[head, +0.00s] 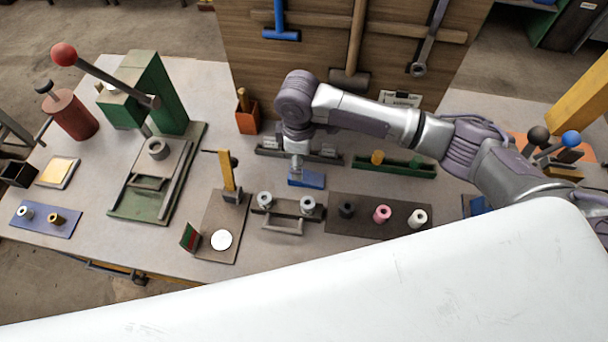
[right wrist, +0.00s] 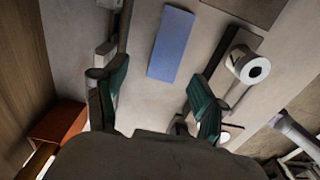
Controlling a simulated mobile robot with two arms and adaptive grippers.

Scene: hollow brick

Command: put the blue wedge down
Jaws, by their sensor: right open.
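The blue wedge (head: 309,181) lies on the table near the middle of the head view, in front of a dark rail. In the right wrist view the blue wedge (right wrist: 171,45) shows as a plain blue rectangle beyond the fingertips. My right gripper (head: 296,168) is above and beside it, partly hidden by my own wrist. In the right wrist view my right gripper (right wrist: 158,92) is open, with green pads spread apart and nothing between them. The wedge's slope cannot be made out. My left gripper is not in view.
A grey holder with two ring-shaped pieces (head: 286,207) stands just in front of the wedge. A dark mat (head: 365,228) with several small cylinders lies to the right. A green tray (head: 395,168) is behind it. An orange bin (head: 248,120) stands at the back left.

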